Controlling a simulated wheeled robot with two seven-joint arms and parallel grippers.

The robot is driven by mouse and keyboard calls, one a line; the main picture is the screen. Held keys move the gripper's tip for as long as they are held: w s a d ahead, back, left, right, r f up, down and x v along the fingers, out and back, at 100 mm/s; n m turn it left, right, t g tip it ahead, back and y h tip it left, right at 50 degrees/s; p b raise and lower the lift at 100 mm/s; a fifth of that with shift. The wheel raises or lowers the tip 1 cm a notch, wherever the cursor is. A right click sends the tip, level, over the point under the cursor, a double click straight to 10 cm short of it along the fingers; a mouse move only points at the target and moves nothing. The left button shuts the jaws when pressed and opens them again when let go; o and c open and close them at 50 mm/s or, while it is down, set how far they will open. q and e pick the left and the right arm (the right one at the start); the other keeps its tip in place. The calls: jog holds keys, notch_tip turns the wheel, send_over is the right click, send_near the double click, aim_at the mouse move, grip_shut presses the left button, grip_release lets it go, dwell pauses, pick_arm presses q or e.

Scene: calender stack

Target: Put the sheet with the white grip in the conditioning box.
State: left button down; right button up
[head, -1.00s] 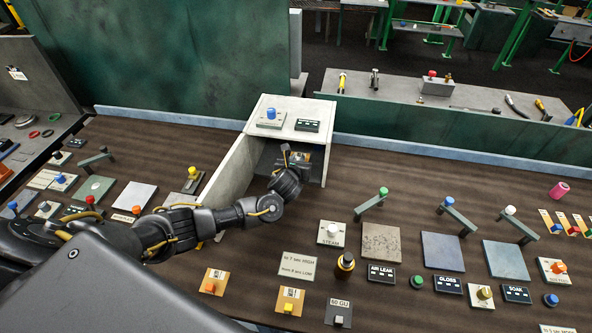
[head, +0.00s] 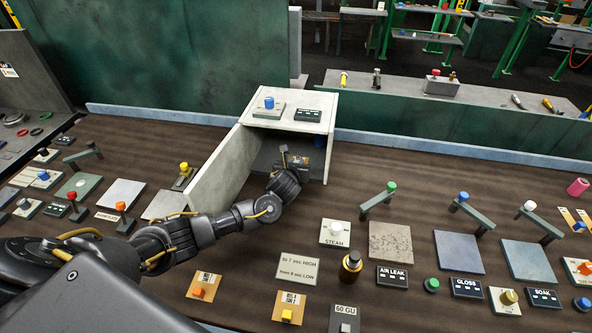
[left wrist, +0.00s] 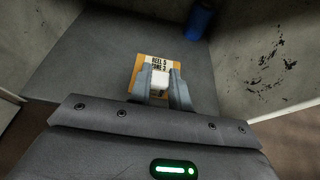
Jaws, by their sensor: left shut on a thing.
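The sheet (left wrist: 146,62) is a small orange plate with a printed label, and its white grip (left wrist: 160,79) stands on it. In the left wrist view my left gripper (left wrist: 159,84) is shut on the white grip. In the head view my left gripper (head: 292,161) reaches into the open front of the grey conditioning box (head: 217,172). The sheet is over the box's grey floor (left wrist: 80,60); I cannot tell if it touches it. My right gripper is not in view.
A blue cylinder (left wrist: 200,22) stands at the back inside the box, near the sheet. A blue knob (head: 269,102) is on the box top. Sheets with orange (head: 199,292) and yellow (head: 286,315) grips lie in front. A dark bottle (head: 351,266) stands right of them.

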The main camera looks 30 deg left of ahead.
pick_arm(q)
jog(key=shift+r, duration=0.15)
jog(key=c, duration=1.3)
grip_release()
jog(key=shift+f, duration=0.2)
jog(key=shift+r, duration=0.25)
jog(key=p+v, duration=0.1)
jog(key=v, duration=0.9)
jog(key=shift+s+d, duration=0.1)
jog(key=shift+s, duration=0.15)
jog(key=shift+v, duration=0.8)
